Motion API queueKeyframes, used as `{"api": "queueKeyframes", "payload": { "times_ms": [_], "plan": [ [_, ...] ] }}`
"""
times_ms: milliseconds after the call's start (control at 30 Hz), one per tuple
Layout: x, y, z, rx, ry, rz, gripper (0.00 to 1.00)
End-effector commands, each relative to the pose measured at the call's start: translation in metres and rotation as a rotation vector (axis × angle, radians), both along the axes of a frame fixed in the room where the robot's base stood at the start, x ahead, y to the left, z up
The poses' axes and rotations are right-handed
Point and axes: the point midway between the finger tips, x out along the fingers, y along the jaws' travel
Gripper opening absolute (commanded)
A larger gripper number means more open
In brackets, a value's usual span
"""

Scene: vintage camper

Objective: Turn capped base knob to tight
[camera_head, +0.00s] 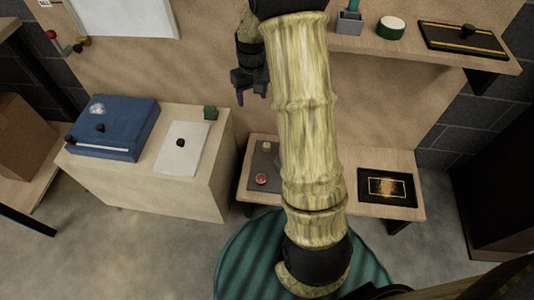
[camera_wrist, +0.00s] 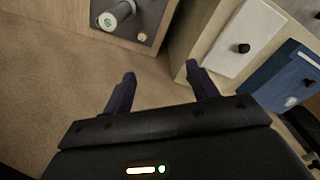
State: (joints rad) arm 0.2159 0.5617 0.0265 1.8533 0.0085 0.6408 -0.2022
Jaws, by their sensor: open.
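My gripper (camera_head: 252,94) hangs in front of the plywood wall, above the gap between the cabinet and the low bench. Its two fingers are apart with nothing between them, as the wrist view shows (camera_wrist: 160,72). A grey plate (camera_head: 258,158) lies on the low bench and also shows in the wrist view (camera_wrist: 150,12). On it stand a grey cylinder with a pale, green-marked end (camera_wrist: 114,14), probably the capped knob, and a small brass-coloured knob (camera_wrist: 142,37). The gripper is apart from both. My arm probably hides the cylinder in the head view. Its tightness cannot be read.
A red round piece (camera_head: 261,179) is on the plate. A framed black panel (camera_head: 368,198) lies at the bench's right. The cabinet (camera_head: 200,180) carries a white panel (camera_head: 168,160) and blue box (camera_head: 130,115). A shelf (camera_head: 400,52) is upper right.

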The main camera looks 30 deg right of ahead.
Motion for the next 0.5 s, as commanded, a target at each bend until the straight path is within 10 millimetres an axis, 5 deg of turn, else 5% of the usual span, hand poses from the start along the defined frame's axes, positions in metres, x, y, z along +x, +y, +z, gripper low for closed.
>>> {"api": "queueKeyframes", "payload": {
  "times_ms": [33, 500],
  "plan": [
    [0.009, -0.008, -0.036, 0.003, 0.008, -0.003, 0.59],
    [0.067, -0.077, -0.201, 0.037, 0.072, -0.007, 0.59]
  ]
}}
